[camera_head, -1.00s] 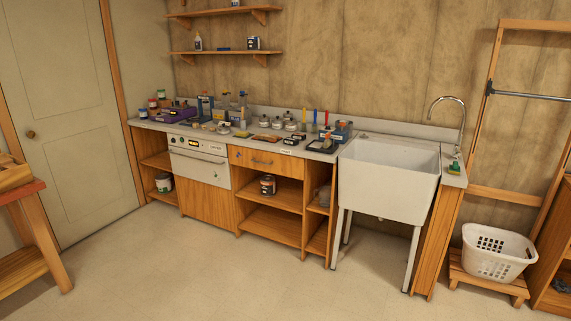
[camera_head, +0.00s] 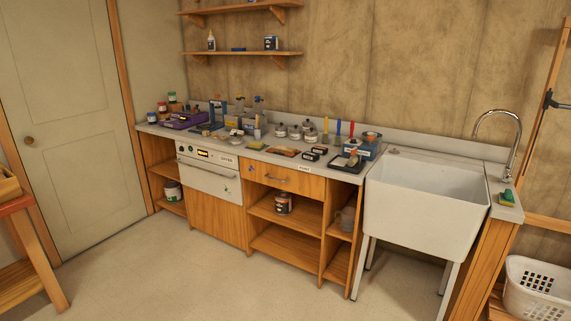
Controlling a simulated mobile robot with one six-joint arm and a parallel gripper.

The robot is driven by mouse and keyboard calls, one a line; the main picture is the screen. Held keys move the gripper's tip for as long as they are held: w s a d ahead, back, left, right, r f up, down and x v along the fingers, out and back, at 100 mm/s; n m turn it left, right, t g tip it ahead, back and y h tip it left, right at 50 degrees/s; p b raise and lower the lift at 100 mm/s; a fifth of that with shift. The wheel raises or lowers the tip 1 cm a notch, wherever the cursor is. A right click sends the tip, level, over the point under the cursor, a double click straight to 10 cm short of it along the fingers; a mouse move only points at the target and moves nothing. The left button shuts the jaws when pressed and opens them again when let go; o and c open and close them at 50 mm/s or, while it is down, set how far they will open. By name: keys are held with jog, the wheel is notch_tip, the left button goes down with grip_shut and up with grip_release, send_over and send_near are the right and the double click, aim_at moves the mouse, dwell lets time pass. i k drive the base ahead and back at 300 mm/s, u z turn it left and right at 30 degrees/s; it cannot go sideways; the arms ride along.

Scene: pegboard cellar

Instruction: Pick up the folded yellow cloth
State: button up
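A small flat yellow item (camera_head: 256,145) lies near the front edge of the counter, above the drawer; it may be the folded yellow cloth, but it is too small to be sure. Small jars and other items stand close around it. A green and yellow item (camera_head: 507,198), which looks like a sponge, sits on the ledge right of the sink. My gripper is not in view.
The crowded counter (camera_head: 345,178) runs along the back wall, with a white sink (camera_head: 425,205) at its right end. A wooden table (camera_head: 18,205) stands at the left edge. A white basket (camera_head: 540,287) is at lower right. The floor (camera_head: 200,285) in front is clear.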

aim_at(252, 145)
jog(key=u, duration=0.25)
jog(key=i, duration=1.55)
jog(key=u, duration=0.3)
